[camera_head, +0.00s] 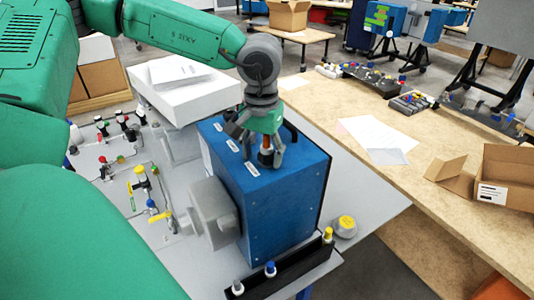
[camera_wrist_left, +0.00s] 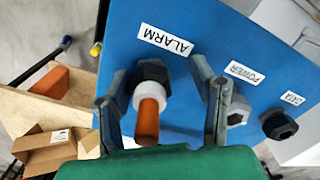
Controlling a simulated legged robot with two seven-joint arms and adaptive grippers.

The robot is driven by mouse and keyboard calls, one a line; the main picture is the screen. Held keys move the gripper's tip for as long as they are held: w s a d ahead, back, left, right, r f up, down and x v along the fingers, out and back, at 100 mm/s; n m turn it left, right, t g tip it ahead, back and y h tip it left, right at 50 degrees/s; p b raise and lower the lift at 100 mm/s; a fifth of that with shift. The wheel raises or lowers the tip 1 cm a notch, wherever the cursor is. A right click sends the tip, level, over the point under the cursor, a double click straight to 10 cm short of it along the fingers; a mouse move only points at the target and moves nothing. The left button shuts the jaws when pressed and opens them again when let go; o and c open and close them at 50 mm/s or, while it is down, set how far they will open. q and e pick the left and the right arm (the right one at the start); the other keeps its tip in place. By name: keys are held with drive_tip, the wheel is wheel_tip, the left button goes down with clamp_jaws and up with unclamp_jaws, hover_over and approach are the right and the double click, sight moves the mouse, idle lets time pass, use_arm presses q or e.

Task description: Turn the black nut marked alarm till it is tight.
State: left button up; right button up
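The blue analyser box (camera_head: 290,195) stands on the grey table, with three white labels on its top. In the left wrist view, the ALARM label (camera_wrist_left: 165,39) sits beside the black nut (camera_wrist_left: 150,71). A white ring (camera_wrist_left: 150,92) and an orange cable end (camera_wrist_left: 148,122) stick out of this nut. My left gripper (camera_head: 258,150) points down over the box top. In the wrist view its fingers (camera_wrist_left: 163,85) are apart, one on each side of the nut and cable, with a visible gap on the right side. My right gripper is not in view.
Two more fittings, by the POWER (camera_wrist_left: 237,112) and DATA (camera_wrist_left: 278,124) labels, stand close to the right finger. A grey housing (camera_head: 212,215) is on the box's front. A black rail (camera_head: 285,272) with coloured caps and a yellow-topped round part (camera_head: 345,226) are near the box.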

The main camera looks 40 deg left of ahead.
use_arm(q)
drive_tip(key=shift+n, duration=1.2)
drive_tip(key=n, duration=0.3)
drive_tip(key=shift+d, duration=0.2)
drive_tip(key=n, duration=0.6)
drive_tip(key=shift+d, duration=0.3)
drive_tip(key=n, duration=0.6)
drive_tip(key=shift+d, duration=0.2)
drive_tip(key=n, duration=0.5)
drive_tip(key=shift+d, duration=0.2)
